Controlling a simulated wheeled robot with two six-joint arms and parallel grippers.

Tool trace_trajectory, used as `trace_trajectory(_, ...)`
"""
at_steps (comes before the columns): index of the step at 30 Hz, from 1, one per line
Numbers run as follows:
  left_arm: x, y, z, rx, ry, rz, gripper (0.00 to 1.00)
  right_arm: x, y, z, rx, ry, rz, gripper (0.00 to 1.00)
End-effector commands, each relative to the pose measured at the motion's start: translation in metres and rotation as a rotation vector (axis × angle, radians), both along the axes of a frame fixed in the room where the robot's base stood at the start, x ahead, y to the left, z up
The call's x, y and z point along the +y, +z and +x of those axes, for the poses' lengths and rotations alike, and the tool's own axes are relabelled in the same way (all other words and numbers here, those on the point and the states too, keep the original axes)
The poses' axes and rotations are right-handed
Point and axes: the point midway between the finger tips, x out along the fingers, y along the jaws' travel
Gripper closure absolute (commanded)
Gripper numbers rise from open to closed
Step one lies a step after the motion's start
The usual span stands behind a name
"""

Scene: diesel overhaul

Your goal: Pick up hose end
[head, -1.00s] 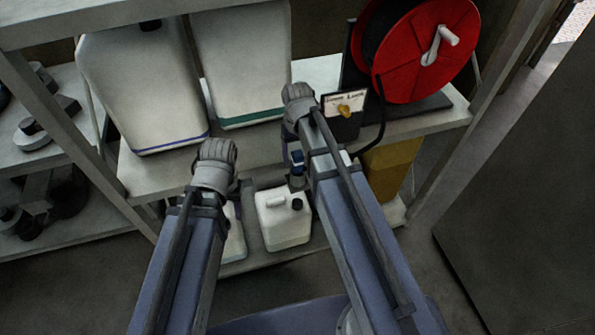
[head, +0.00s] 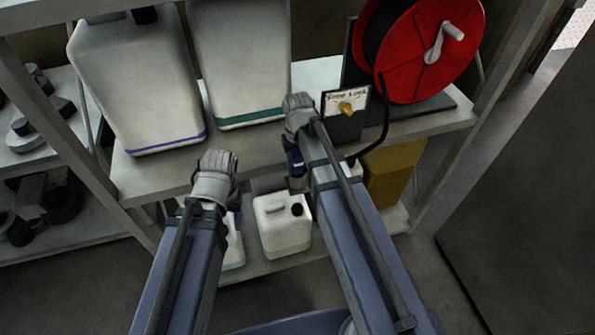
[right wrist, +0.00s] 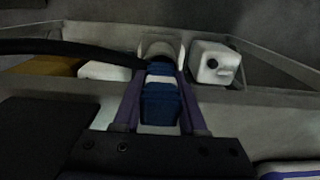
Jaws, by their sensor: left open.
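The hose end, a blue fitting with a pale band, shows between the fingers of my right gripper (right wrist: 160,112) in the right wrist view (right wrist: 161,95). Its blue part also shows in the head view (head: 296,162), left of my right forearm. The fingers lie close along both sides of it; I cannot tell whether they press on it. The black hose (right wrist: 70,47) runs left from it and, in the head view, curves up to the red reel (head: 425,50). My left gripper (head: 212,180) is over the shelf front, its fingers mostly hidden behind the wrist.
Below are a small white jug (head: 282,230) and a yellow container (head: 393,170). Shelf posts flank both sides.

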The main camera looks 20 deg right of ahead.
Motion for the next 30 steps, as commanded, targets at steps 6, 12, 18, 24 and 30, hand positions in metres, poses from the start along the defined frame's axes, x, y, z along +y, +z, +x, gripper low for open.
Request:
trace_trajectory(6,0.0000,0.0000,0.0000,0.000,0.000,0.000,0.50,0.0000,0.0000,0.0000,0.000,0.000,0.000,0.85)
trace_trajectory(12,0.0000,-0.0001,0.0000,0.000,0.000,0.000,0.50,0.0000,-0.0001,0.0000,0.000,0.000,0.000,1.00)
trace_trajectory(18,0.0000,-0.0001,0.0000,0.000,0.000,0.000,0.50,0.0000,-0.0001,0.0000,0.000,0.000,0.000,1.00)
trace_trajectory(24,0.0000,0.0001,0.0000,0.000,0.000,0.000,0.50,0.0000,0.0001,0.0000,0.000,0.000,0.000,1.00)
trace_trajectory(30,0.0000,0.0019,0.0000,0.000,0.000,0.000,0.50,0.0000,0.0019,0.0000,0.000,0.000,0.000,1.00)
